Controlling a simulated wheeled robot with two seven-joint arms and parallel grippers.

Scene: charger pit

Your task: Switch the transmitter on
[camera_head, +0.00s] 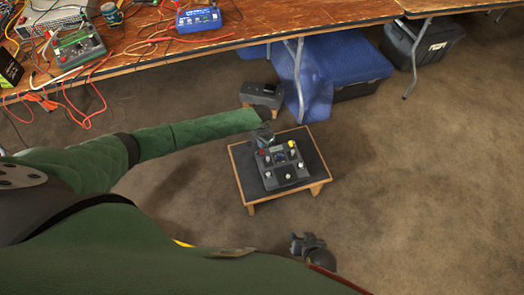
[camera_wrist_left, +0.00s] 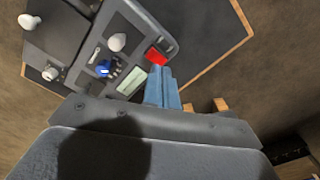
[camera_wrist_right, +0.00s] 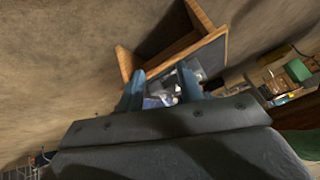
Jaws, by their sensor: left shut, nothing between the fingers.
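The transmitter (camera_head: 286,177) is a dark grey box with white knobs, a yellow and a red part on top. It lies on a small low table (camera_head: 245,172). My left gripper (camera_head: 262,139) is over its far left corner. In the left wrist view the shut blue fingers (camera_wrist_left: 160,72) have their tips at the edge of a red rectangular switch (camera_wrist_left: 155,56). I cannot tell whether they touch it. A small display (camera_wrist_left: 130,82) and a blue knob (camera_wrist_left: 103,69) are beside it. My right gripper (camera_head: 308,246) is near the low table's front; its fingers (camera_wrist_right: 160,88) are apart and empty.
A long wooden workbench (camera_head: 270,22) with cables and devices runs along the back. Brown carpet to the right is clear.

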